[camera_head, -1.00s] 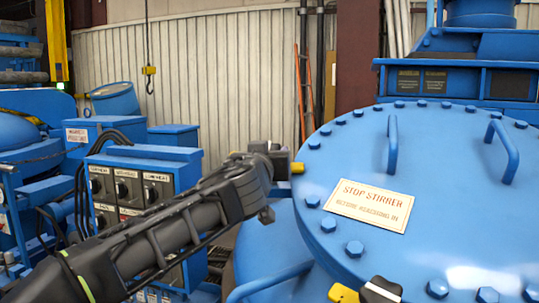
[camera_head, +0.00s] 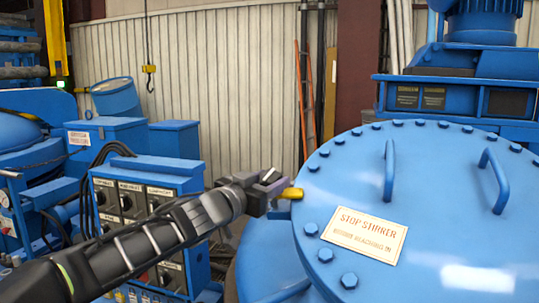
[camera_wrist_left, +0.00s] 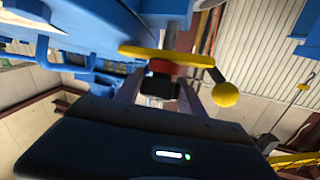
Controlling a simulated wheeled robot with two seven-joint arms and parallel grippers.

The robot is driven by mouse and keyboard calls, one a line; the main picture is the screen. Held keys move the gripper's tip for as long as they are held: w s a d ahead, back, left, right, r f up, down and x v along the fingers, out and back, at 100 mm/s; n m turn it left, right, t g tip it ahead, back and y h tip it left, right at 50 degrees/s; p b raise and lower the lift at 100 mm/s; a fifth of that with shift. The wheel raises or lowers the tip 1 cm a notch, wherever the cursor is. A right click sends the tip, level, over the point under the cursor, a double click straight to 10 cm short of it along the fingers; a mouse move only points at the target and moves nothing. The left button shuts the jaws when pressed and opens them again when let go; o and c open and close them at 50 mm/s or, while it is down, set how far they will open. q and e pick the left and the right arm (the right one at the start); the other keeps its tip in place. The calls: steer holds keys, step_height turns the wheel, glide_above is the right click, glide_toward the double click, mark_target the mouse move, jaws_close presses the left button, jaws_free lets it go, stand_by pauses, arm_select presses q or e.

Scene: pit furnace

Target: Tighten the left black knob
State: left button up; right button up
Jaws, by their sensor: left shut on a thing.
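The black knob (camera_wrist_left: 160,86) shows in the left wrist view between my left gripper's fingers, below a red ring (camera_wrist_left: 162,67) and a yellow bar (camera_wrist_left: 165,54). My left gripper (camera_wrist_left: 160,92) is shut on it. In the head view my left gripper (camera_head: 277,187) is at the left rim of the big blue lid (camera_head: 440,200). A yellow piece (camera_head: 292,193) sticks out beside its tips there. The knob itself is hidden in the head view. My right gripper is out of view.
A yellow ball on an arm (camera_wrist_left: 226,95) hangs close beside the fingers in the wrist view. A blue control box with black dials (camera_head: 150,180) stands left of the lid, behind my left arm. A sign (camera_head: 363,235), bolts and two handles are on the lid.

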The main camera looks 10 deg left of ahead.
arm_select(q)
steer(key=m+h+p, duration=0.1)
steer(key=p, duration=0.1)
steer(key=m+g+h+p, duration=0.1)
steer(key=p, duration=0.2)
steer(key=shift+a+r+p, duration=0.15)
steer(key=shift+r+p, duration=0.2)
steer(key=shift+r, duration=0.05)
steer(key=shift+f+m+g+h+p, duration=0.1)
steer(key=shift+m+g+h+p, duration=0.2)
steer(key=shift+m+g+h, duration=0.25)
steer(key=shift+f+m+h, duration=0.1)
steer(key=shift+m+h, duration=0.35)
steer(key=shift+m, duration=0.1)
steer(key=shift+w+f+m+g+h, duration=0.1)
steer(key=shift+f+m+g+h, duration=0.05)
steer(key=shift+m+g+h, duration=0.95)
steer(key=m+g+h, duration=0.2)
steer(key=m+g, duration=0.3)
steer(key=g, duration=0.1)
steer(key=shift+m, duration=0.4)
steer(key=o, duration=1.4)
